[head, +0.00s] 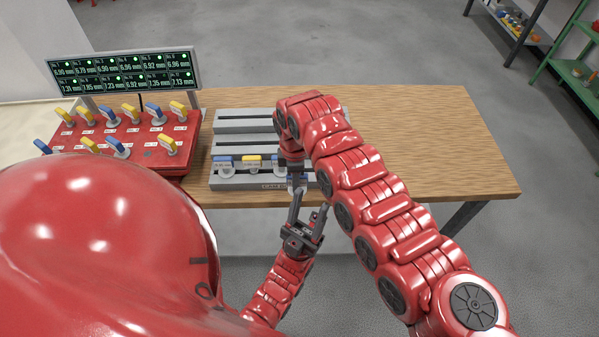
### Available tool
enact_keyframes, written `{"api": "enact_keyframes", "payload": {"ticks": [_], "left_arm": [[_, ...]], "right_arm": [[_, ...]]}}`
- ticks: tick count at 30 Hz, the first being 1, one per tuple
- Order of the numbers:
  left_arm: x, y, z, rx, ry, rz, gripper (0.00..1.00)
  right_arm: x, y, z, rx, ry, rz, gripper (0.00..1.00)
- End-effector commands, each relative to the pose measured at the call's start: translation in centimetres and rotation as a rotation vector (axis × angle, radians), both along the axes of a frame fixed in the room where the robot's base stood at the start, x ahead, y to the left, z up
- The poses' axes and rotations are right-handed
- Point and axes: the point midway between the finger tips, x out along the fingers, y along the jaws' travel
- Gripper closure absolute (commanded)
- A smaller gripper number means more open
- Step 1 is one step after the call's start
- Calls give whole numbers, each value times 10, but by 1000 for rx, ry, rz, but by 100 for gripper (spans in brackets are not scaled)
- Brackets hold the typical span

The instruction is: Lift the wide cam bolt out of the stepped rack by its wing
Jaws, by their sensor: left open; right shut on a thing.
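The stepped rack (228,143) is a grey block with several slotted steps on the table. On its front step stand a blue-winged bolt (223,163), a yellow-winged bolt (252,163) and another blue-winged bolt, partly covered, at the right. My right gripper (296,181) points down at the right end of that step, under its bulky wrist. It is shut on a small bolt with a bluish wing, mostly hidden; I cannot tell its width or whether it is clear of the rack. My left gripper (309,212) is open and empty, just in front of the table edge.
A red panel (140,137) with several yellow and blue winged bolts stands at the left, below a display (125,78) of millimetre readings. The table's right half (430,130) is clear. Shelves (515,20) stand at the far right.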

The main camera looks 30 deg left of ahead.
Motion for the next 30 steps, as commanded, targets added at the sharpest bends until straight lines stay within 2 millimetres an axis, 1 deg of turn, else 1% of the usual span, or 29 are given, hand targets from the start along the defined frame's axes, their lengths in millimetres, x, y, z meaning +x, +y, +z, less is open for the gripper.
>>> {"api": "enact_keyframes", "payload": {"ticks": [3, 4, 7, 8, 19, 30], "left_arm": [[0, 0, 0, 0, 0, 0, 50], [0, 0, 0, 0, 0, 0, 50], [0, 0, 0, 0, 0, 0, 50], [0, 0, 0, 0, 0, 0, 50], [0, 0, 0, 0, 0, 0, 50], [0, 0, 1, 0, 0, 0, 50]], "right_arm": [[0, 0, 0, 0, 0, 0, 100], [0, 0, 0, 0, 0, 0, 79], [0, 0, 0, 0, 0, 1, 97], [0, 0, 0, 0, 0, 1, 100], [0, 0, 3, 1, -1, 1, 100], [1, 0, 26, 2, -3, 2, 100]]}}
